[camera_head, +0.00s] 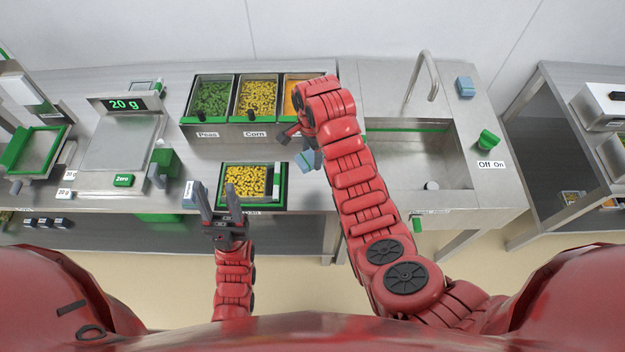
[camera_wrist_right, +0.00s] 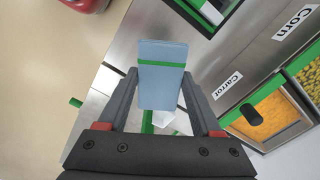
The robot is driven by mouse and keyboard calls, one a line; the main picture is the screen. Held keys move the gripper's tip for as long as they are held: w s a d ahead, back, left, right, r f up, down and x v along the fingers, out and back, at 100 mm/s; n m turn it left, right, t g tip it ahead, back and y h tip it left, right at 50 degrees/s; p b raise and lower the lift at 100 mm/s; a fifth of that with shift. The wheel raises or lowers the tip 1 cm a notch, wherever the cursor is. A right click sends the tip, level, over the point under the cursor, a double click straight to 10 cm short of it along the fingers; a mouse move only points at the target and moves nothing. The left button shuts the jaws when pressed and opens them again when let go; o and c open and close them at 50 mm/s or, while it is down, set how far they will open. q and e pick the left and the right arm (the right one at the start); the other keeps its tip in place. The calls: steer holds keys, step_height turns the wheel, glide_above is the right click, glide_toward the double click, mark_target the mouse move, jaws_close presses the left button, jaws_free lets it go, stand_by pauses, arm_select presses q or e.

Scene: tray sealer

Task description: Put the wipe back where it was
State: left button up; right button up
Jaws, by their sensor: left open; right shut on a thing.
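The wipe is a light blue block with a green stripe. In the right wrist view the wipe (camera_wrist_right: 161,90) stands between the two fingers of my right gripper (camera_wrist_right: 163,100), which is shut on it. In the head view the wipe (camera_head: 306,160) shows below my right gripper (camera_head: 305,147), above the counter right of the corn tray. My left gripper (camera_head: 220,198) is open and empty, its fingers pointing up at the left front of the tray.
A tray of corn (camera_head: 226,186) with a green rim sits near the front edge. Labelled bins (camera_head: 232,124) stand behind it, and a scale (camera_head: 118,148) reading 20 g is left. A sink (camera_head: 445,150) is right; another blue block (camera_head: 465,87) lies behind it. A blue item (camera_head: 191,190) is beside my left gripper.

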steer(key=s+a+f+m+p, duration=0.1)
steer(key=s+a+f+m, duration=0.25)
steer(key=s, duration=0.45)
steer(key=s+a+f+m+p, duration=0.1)
steer(key=s+a+f+m, duration=0.1)
steer(key=s+f, duration=0.35)
steer(key=shift+m, duration=0.25)
steer(key=w+d+b, duration=0.1)
steer(key=w+b, duration=0.1)
steer(key=w+d+b, duration=0.1)
steer(key=w+b, duration=0.1)
steer(key=w, duration=0.1)
steer(key=w+d+b, duration=0.1)
steer(key=w+b, duration=0.1)
steer(key=shift+w+d+b, duration=0.15)
steer(key=shift+w+b, duration=0.2)
steer(key=shift+b, duration=0.05)
steer(key=w, duration=0.1)
steer(key=w+d, duration=0.1)
steer(key=w, duration=0.2)
steer(key=shift+d+r+p, duration=0.3)
steer(key=shift+r+p, duration=0.05)
steer(key=shift+p, duration=0.05)
steer(key=shift+w+d+f, duration=0.1)
steer(key=shift+w+d, duration=0.2)
steer(key=shift+w, duration=0.3)
steer(key=shift+f+p, duration=0.95)
steer(key=shift+f, duration=0.9)
